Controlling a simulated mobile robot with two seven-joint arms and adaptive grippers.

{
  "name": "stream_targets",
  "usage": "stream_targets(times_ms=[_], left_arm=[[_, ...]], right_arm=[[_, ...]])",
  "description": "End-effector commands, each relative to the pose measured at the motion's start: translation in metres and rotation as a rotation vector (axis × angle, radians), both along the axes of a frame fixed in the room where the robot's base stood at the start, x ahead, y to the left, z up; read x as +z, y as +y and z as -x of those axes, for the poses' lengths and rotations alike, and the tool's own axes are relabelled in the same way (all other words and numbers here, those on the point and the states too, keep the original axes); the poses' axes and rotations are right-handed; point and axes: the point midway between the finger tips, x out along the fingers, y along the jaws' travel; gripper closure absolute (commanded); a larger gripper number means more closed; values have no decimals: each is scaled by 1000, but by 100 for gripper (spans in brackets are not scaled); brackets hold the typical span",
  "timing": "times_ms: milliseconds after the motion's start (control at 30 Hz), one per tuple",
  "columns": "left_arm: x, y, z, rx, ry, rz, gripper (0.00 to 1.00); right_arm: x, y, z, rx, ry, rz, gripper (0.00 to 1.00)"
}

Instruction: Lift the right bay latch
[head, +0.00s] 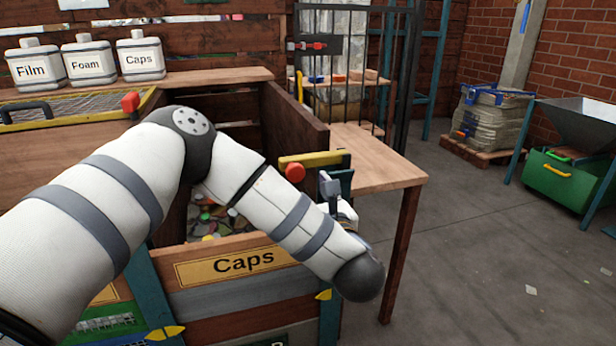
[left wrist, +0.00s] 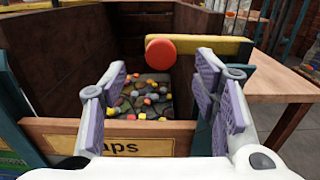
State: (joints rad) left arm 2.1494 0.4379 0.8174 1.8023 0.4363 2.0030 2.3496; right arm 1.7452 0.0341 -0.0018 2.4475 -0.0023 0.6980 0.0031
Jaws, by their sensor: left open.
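The right bay latch is a yellow bar (head: 316,158) with a red knob (head: 295,172); it lies level at the top of the Caps bay's right side. In the left wrist view the red knob (left wrist: 161,54) faces me and the yellow bar (left wrist: 217,46) runs right behind it. My left gripper (head: 328,186) is at the bay's front right corner, close to the latch. In the left wrist view its fingers (left wrist: 160,92) are wide apart with nothing between them; the knob shows beyond and above the gap. My right gripper is not in view.
The Caps bay (head: 215,268) holds many small coloured caps (left wrist: 145,102). A wooden side table (head: 375,160) adjoins it on the right. Another yellow bar with a red knob (head: 130,102) is at the left. Bottles (head: 140,56) stand on the back shelf.

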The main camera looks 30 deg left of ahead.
Motion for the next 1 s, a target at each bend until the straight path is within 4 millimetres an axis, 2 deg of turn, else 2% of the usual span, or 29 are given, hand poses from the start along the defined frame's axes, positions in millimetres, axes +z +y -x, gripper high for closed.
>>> stream_targets(times_ms=[33, 67, 133, 300, 500, 700, 767, 933, 967, 1000], left_arm=[[-26, 11, -6, 8, 26, 7, 45], [-24, 17, -9, 10, 22, 4, 45], [-8, 29, -22, 4, 9, -5, 45], [-4, 54, -46, 0, 5, -6, 45], [-5, 66, -56, -2, 8, -5, 45], [-5, 66, -56, -3, 9, -5, 45], [-6, 66, -56, -3, 9, -5, 56], [-6, 66, -56, -3, 10, -4, 95], [-6, 66, -56, -4, 10, -4, 100], [-6, 66, -56, -4, 10, -4, 100]], right_arm=[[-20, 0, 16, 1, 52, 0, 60], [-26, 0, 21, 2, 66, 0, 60], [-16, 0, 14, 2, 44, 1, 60], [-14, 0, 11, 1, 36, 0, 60], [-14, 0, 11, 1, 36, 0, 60], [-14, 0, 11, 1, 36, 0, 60], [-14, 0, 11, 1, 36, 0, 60], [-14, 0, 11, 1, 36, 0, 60], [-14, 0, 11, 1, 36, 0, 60], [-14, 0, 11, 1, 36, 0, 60]])
